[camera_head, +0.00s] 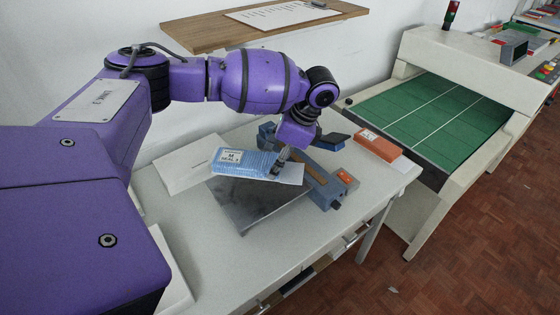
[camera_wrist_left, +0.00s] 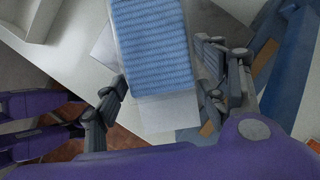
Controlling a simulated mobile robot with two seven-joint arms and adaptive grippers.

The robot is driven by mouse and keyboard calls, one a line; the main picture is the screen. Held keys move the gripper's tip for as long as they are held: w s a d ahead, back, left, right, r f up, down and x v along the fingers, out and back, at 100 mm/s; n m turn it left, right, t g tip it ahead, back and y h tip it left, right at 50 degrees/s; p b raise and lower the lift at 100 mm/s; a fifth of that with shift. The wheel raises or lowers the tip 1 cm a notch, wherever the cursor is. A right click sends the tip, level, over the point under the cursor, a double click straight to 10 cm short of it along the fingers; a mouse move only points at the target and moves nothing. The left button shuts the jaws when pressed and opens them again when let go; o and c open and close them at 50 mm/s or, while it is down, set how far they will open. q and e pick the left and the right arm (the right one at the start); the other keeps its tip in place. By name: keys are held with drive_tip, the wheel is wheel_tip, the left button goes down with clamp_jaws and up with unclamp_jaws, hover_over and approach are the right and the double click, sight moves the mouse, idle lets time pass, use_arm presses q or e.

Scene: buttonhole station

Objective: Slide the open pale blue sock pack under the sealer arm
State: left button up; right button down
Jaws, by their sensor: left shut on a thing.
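The pale blue sock pack (camera_head: 245,163) has a ribbed look, a white label and a clear-white flap at its right end. It lies over the grey metal plate (camera_head: 240,218), tilted slightly; I cannot tell if it touches the plate. My left gripper (camera_head: 280,167) is shut on the pack near its flap end. In the left wrist view, the fingers (camera_wrist_left: 163,82) stand either side of the pack (camera_wrist_left: 152,45), with the white flap (camera_wrist_left: 168,112) between them. The blue sealer (camera_head: 325,193) is just right of the pack, partly hidden by my wrist. Its dark arm end (camera_head: 333,141) shows behind.
A white board (camera_head: 188,168) lies behind left on the white table (camera_head: 310,238). An orange pack (camera_head: 377,144) lies at the right back. A green conveyor (camera_head: 430,115) stands further right. A wooden shelf (camera_head: 205,35) with a clipboard is on the wall. The table front is clear.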

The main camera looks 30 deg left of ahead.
use_arm(q)
drive_tip(key=shift+f+b, duration=0.6)
drive_tip(key=shift+f, duration=0.85)
wheel_tip(320, 180, down, 2)
drive_tip(key=shift+f+b, duration=0.1)
drive_tip(key=shift+b, duration=0.4)
drive_tip(key=shift+f+b, duration=0.6)
drive_tip(key=shift+f, duration=1.1)
drive_tip(key=o, duration=1.3)
use_arm(e)
drive_tip(key=s+f, duration=0.1)
drive_tip(key=d+f, duration=0.1)
drive_tip(key=f, duration=0.1)
drive_tip(key=shift+s+d+f, duration=0.1)
drive_tip(key=shift+s, duration=0.3)
use_arm(q)
drive_tip(key=shift+o, duration=0.2)
